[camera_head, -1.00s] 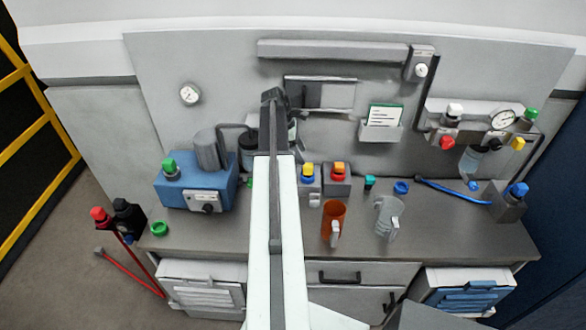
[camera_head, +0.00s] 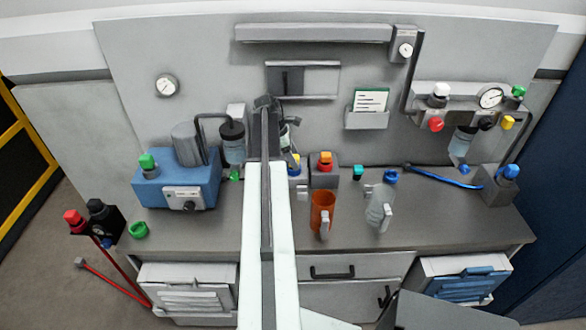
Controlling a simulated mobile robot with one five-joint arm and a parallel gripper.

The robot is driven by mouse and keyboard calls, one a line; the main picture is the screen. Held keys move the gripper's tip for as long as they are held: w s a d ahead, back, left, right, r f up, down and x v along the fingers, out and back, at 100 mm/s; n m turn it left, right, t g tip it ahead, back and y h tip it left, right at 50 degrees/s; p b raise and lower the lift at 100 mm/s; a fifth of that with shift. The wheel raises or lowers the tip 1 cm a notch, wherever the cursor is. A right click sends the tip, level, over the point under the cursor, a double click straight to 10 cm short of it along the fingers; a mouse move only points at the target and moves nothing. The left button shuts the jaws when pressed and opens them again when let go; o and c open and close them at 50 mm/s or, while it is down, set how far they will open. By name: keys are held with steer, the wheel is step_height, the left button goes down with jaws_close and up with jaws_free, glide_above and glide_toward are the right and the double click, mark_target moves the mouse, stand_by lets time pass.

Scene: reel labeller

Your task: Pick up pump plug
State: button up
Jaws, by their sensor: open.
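A blue pump-like unit (camera_head: 178,184) with a grey motor stands at the left of the bench. A green plug-like cap (camera_head: 148,162) sits upright on its left top. A small green piece (camera_head: 235,175) lies at its right side, and a small teal piece (camera_head: 358,172) lies further right on the bench. I cannot tell which of these is the pump plug. My gripper (camera_head: 287,138) is beyond my raised arm, near the back panel and right of the clear jar. It is open and apart from these pieces; its fingertips are mostly hidden by my arm.
A clear jar (camera_head: 232,143) with a black lid stands behind the blue unit. A blue hose (camera_head: 440,178) lies at right.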

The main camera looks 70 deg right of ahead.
jaws_close()
steer(key=shift+r, duration=0.15)
steer(key=shift+r+p, duration=0.25)
steer(key=shift+p, duration=0.15)
step_height(320, 180, up, 3)
steer(key=p, duration=0.3)
steer(key=shift+r, duration=0.2)
steer(key=s+a, duration=0.3)
steer(key=a, duration=0.5)
steer(key=s+a, duration=0.4)
steer(key=a, duration=0.5)
step_height(320, 180, up, 6)
steer(key=p, duration=0.6)
steer(key=shift+w+r+p, duration=0.2)
steer(key=shift+w+p, duration=0.05)
steer(key=shift+p, duration=0.1)
steer(key=shift+d, duration=0.1)
